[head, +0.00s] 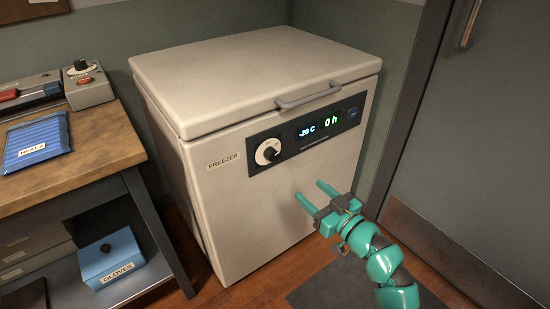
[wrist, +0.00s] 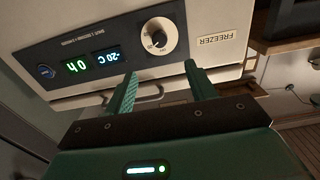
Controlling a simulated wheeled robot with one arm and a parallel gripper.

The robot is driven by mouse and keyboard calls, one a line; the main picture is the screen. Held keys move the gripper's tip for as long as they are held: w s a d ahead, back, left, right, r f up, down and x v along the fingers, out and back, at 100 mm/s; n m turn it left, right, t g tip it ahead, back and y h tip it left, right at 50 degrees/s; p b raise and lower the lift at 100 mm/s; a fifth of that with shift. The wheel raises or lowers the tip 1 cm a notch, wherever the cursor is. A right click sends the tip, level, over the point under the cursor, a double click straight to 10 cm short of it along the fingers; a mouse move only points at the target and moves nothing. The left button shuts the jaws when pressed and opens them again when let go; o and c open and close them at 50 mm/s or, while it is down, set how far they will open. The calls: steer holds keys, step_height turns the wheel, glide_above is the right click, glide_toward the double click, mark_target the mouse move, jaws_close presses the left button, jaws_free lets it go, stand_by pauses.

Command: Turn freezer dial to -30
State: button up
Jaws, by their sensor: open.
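The white chest freezer (head: 225,200) stands against the back wall with its lid shut. Its dark front panel (head: 290,145) holds a white round dial (head: 268,151) with a black knob at its centre. The display (head: 307,131) reads -20 C, and beside it a green readout shows 0h. In the wrist view, the dial (wrist: 157,36) is ahead of the fingertips, near the FREEZER label (wrist: 220,39), and the picture is upside down. My gripper (head: 314,195) is open and empty, in front of the freezer, below and right of the dial, apart from it.
The freezer's lid handle (head: 308,96) juts out above the panel. A grey door (head: 470,140) is at right.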

mark_target(273, 157)
steer(key=b+x, duration=0.2)
steer(key=x, duration=1.5)
steer(key=shift+c, duration=0.5)
steer(key=c, duration=0.9)
steer(key=shift+m, duration=0.3)
steer(key=m+p, duration=0.4)
steer(key=m, duration=0.1)
steer(key=shift+r, duration=0.25)
steer(key=m+p, duration=0.4)
steer(key=m, duration=0.2)
steer(key=shift+f, duration=0.1)
steer(key=shift+m, duration=0.3)
